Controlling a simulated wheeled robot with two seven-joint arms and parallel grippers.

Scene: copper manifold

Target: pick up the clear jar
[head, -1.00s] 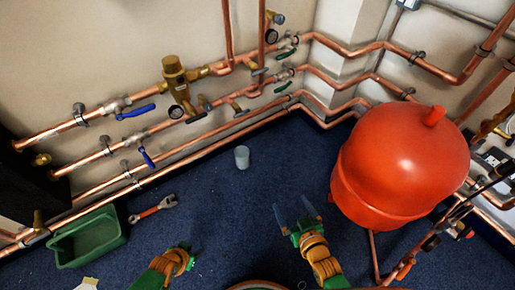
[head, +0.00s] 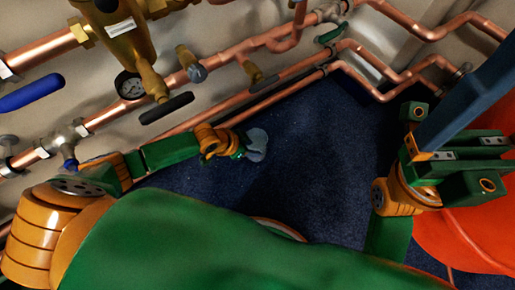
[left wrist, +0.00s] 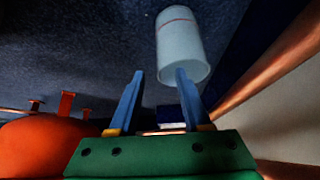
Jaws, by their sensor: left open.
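The clear jar (head: 258,147) shows in the head view as a small pale round shape on the blue floor, partly hidden by my left gripper (head: 246,148). In the left wrist view the jar (left wrist: 181,40) is a pale, cloudy cylinder with a thin red line near its far end. My left gripper (left wrist: 159,77) is open there. Its right finger overlaps the jar's near end and its left finger is clear of it. I cannot tell whether they touch. My right gripper (head: 468,120) is raised at the right, and its finger gap is unclear.
Copper pipes (head: 290,88) with valves and a gauge (head: 130,84) run along the wall just behind the jar. A red tank (head: 475,240) stands at the right. The blue floor (head: 325,165) between jar and tank is clear.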

